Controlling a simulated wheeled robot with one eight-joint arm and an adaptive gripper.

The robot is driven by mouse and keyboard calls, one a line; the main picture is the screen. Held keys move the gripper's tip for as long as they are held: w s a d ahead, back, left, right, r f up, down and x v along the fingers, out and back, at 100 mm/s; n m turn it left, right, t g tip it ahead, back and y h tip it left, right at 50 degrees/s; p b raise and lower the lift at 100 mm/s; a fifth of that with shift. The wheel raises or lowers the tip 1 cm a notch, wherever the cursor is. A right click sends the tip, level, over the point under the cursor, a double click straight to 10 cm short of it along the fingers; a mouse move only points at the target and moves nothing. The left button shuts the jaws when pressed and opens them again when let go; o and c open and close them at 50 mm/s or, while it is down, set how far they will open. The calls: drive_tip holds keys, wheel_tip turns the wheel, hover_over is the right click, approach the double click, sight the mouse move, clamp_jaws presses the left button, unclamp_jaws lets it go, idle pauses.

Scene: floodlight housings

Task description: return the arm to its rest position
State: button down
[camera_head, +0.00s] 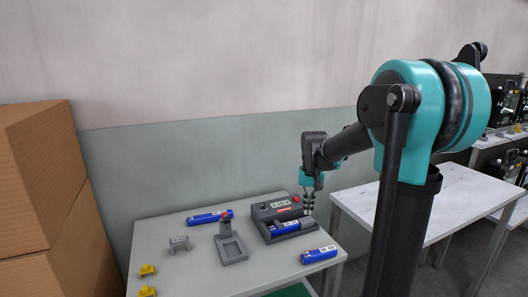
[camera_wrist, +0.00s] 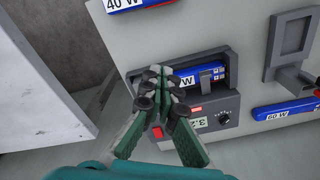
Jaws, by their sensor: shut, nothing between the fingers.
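My gripper (camera_head: 309,202) hangs at the end of my teal and black arm, over the right side of the grey table (camera_head: 163,248). In the wrist view my gripper (camera_wrist: 160,82) has its fingers shut together with nothing between them. It appears in front of the dark tester box (camera_head: 275,208), which has a display, a red button and a red light. The box also shows in the wrist view (camera_wrist: 220,108). A blue module (camera_head: 286,227) lies in the box's front tray and is partly hidden by my gripper in the wrist view. I cannot tell if the fingertips touch the box.
A blue module (camera_head: 318,255) lies at the table's right front, another (camera_head: 205,217) at the back. A grey stand (camera_head: 231,248), a small grey bracket (camera_head: 179,243) and yellow pieces (camera_head: 147,271) are on the table. Cardboard boxes (camera_head: 40,190) stand left; a white table (camera_head: 440,205) stands right.

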drive_tip(key=s+d+f+t, duration=0.1)
drive_tip(key=s+f, duration=0.3)
drive_tip(key=s, duration=0.3)
drive_tip(key=s+d+f+n+t, duration=0.1)
drive_tip(key=s+f, duration=0.2)
drive_tip(key=s, duration=0.4)
drive_tip(key=s+d+f+t, duration=0.1)
drive_tip(key=s+f, duration=0.3)
drive_tip(key=s, duration=0.3)
drive_tip(key=shift+s+d+f+t, duration=0.2)
drive_tip(key=shift+f+t, duration=0.1)
